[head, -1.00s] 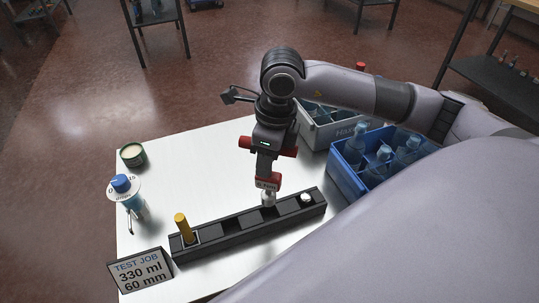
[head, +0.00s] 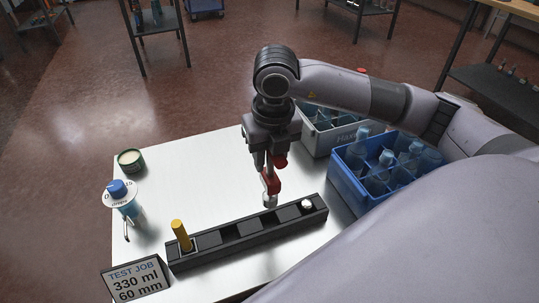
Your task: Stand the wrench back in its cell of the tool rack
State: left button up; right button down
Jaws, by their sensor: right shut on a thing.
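My right gripper (head: 268,170) points down, shut on the wrench (head: 271,185). The wrench has a red body and a silver lower end, and it hangs roughly upright. Its silver end is at the far edge of the black tool rack (head: 214,252), near the rack's middle-right cells; it appears above or just behind the rack, and I cannot tell whether it touches. The rack has a row of cells. A yellow-handled tool (head: 181,234) stands in the left end cell, and a small white-topped piece (head: 307,204) sits near the right end. My left gripper is not in view.
A blue crate (head: 346,178) of bottles and a grey crate (head: 318,141) stand at the right. The table's middle-left is clear.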

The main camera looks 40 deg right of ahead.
aim_at(269, 177)
jog(key=shift+w, duration=0.1)
jog(key=shift+f+b, duration=0.8)
jog(key=shift+b, duration=0.15)
notch_tip(269, 177, down, 3)
jog(key=b, duration=0.3)
jog(key=shift+f, duration=0.15)
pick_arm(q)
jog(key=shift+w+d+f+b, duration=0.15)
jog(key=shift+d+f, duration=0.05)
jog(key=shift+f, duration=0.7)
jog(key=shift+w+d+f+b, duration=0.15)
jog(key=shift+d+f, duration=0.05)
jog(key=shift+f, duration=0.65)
pick_arm(e)
jog(key=shift+f, duration=0.4)
pick_arm(q)
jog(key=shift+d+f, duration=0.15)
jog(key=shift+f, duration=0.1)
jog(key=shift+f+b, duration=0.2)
jog(key=shift+b, duration=0.15)
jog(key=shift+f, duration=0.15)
pick_arm(e)
jog(key=shift+f, duration=0.2)
